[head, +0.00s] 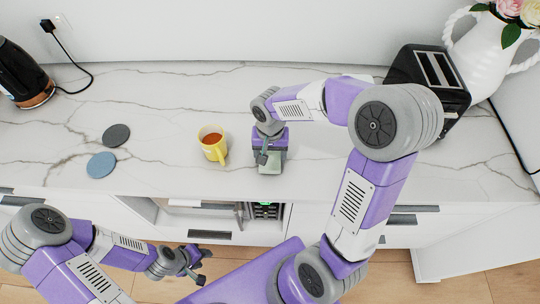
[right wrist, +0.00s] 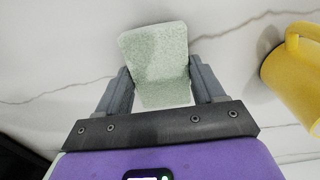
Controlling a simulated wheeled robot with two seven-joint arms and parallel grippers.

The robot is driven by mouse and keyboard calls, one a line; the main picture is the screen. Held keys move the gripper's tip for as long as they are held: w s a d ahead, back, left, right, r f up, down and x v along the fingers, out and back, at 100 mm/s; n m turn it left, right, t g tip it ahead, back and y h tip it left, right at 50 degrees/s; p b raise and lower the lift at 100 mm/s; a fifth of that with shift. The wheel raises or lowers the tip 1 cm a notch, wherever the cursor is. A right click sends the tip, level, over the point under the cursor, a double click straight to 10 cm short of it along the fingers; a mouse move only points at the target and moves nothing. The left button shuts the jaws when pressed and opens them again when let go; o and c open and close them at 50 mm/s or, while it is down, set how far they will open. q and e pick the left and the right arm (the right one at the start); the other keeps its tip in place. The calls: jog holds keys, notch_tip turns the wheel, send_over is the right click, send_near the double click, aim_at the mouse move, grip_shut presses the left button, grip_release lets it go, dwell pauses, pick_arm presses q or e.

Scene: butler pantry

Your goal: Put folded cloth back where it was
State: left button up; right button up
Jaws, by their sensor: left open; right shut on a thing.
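The folded cloth (right wrist: 157,62) is pale green, and in the right wrist view it sits between the two fingers of my right gripper (right wrist: 162,92). The gripper is shut on it. In the head view the right gripper (head: 268,161) points down over the counter, with the cloth (head: 269,168) showing small beneath it near the front edge. Whether the cloth touches the counter I cannot tell. My left gripper (head: 193,264) is open and empty, low in front of the cabinets.
A yellow mug (head: 213,146) with brown liquid stands just left of the right gripper. A dark coaster (head: 116,135) and a blue coaster (head: 102,165) lie further left. A kettle (head: 22,75) is at far left, a black toaster (head: 432,75) and white vase (head: 492,50) at right.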

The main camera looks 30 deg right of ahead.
jog(key=shift+f, duration=0.35)
jog(key=shift+f, duration=0.15)
jog(key=o, duration=1)
jog(key=shift+o, duration=0.2)
jog(key=shift+r, duration=0.2)
notch_tip(320, 180, up, 12)
jog(key=p, duration=0.3)
